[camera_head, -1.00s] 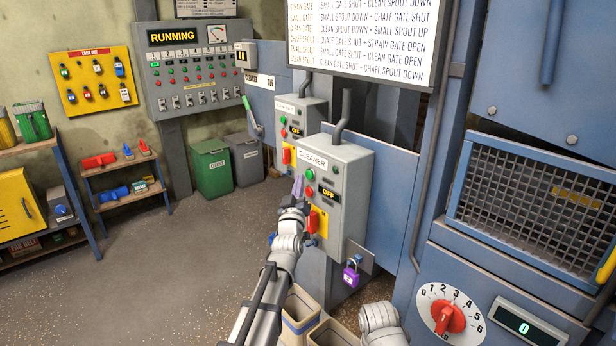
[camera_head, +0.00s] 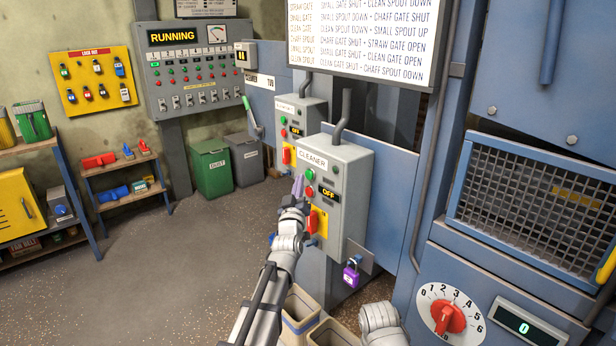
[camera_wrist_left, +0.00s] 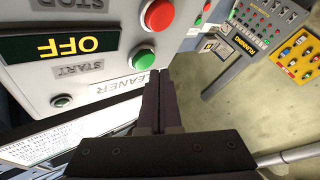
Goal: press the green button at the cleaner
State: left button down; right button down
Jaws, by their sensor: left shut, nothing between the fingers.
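The cleaner box (camera_head: 345,205) is a grey control box labelled CLEANER, with an OFF display (camera_head: 327,193). Its green button (camera_head: 311,174) sits above a red button (camera_head: 309,190) on the front face. The wrist view, turned over, shows the green button (camera_wrist_left: 141,57) and the red button (camera_wrist_left: 158,15) large and close. My left gripper (camera_head: 298,186) is shut and empty, just left of the buttons. Its fingertips (camera_wrist_left: 154,78) lie close beside the green button in the wrist view; I cannot tell whether they touch it. My right gripper is out of view.
A red switch handle on a yellow plate (camera_head: 318,222) and a purple padlock (camera_head: 351,275) are low on the cleaner box. A similar grey box (camera_head: 309,112) stands behind it. Open-topped bins (camera_head: 300,312) stand below. The floor to the left (camera_head: 150,270) is clear.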

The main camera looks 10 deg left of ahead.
pick_arm(q)
jog(key=shift+w+d, duration=0.1)
dwell(0.4)
jog(key=shift+w+d, duration=0.2)
jog(key=shift+w, duration=0.05)
jog(key=shift+w+d, duration=0.3)
jog(key=shift+w, duration=0.1)
dwell(0.8)
jog(key=shift+s, duration=0.1)
dwell(0.4)
jog(key=shift+s+a, duration=0.55)
jog(key=shift+s, duration=0.05)
jog(key=s+a, duration=0.1)
jog(key=s, duration=0.1)
jog(key=s+a, duration=0.2)
dwell(0.4)
dwell(0.5)
